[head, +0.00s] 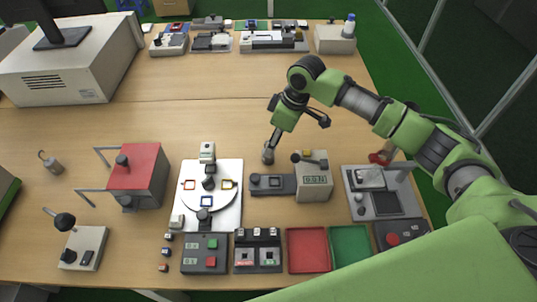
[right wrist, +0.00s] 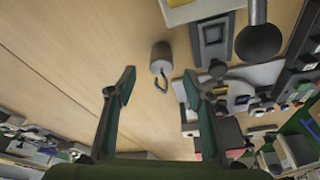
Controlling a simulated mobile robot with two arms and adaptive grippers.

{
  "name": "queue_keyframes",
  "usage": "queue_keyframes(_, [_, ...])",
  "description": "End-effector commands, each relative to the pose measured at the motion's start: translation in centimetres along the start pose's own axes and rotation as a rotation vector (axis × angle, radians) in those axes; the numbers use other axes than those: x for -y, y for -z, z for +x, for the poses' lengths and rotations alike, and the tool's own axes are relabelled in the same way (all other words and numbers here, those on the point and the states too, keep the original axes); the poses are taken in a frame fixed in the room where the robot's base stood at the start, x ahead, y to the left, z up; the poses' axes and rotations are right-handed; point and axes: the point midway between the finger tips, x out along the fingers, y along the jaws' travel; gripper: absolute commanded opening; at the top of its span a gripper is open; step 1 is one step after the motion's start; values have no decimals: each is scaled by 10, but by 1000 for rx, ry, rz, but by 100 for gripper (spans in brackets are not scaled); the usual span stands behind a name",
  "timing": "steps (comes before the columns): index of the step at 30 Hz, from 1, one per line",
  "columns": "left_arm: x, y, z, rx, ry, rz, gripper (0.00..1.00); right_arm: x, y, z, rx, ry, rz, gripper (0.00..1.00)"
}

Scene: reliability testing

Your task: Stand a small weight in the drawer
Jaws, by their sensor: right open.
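A small grey cylindrical weight (head: 268,156) with a hook stands on the table, near the middle of the head view. My right gripper (head: 272,140) is just above it. In the right wrist view the weight (right wrist: 161,56) shows between and beyond the two spread fingers (right wrist: 159,76), which hold nothing. A second hooked weight (head: 53,164) stands at the far left. My left gripper is out of view.
A display unit (head: 313,180) stands close to the right of the weight. A white board (head: 228,172) with a round dial lies to its left. Red (head: 307,250) and green (head: 349,247) trays are at the front. The table behind the weight is clear.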

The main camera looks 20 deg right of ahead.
Motion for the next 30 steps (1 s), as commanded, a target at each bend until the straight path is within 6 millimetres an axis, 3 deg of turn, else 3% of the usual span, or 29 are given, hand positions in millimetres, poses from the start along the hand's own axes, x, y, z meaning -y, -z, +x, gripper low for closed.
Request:
queue_keyframes(8, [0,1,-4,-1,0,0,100,1,0,23,2,0,-1,47])
queue_keyframes(16, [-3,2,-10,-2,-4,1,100,3,1,61,1,-1,0,47])
queue_keyframes(25, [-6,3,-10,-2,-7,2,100,3,0,68,1,-2,-2,47])
queue_keyframes(26, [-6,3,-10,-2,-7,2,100,3,0,68,1,-2,-2,42])
queue_keyframes(30, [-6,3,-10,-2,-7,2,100,3,0,68,1,-2,-2,5])
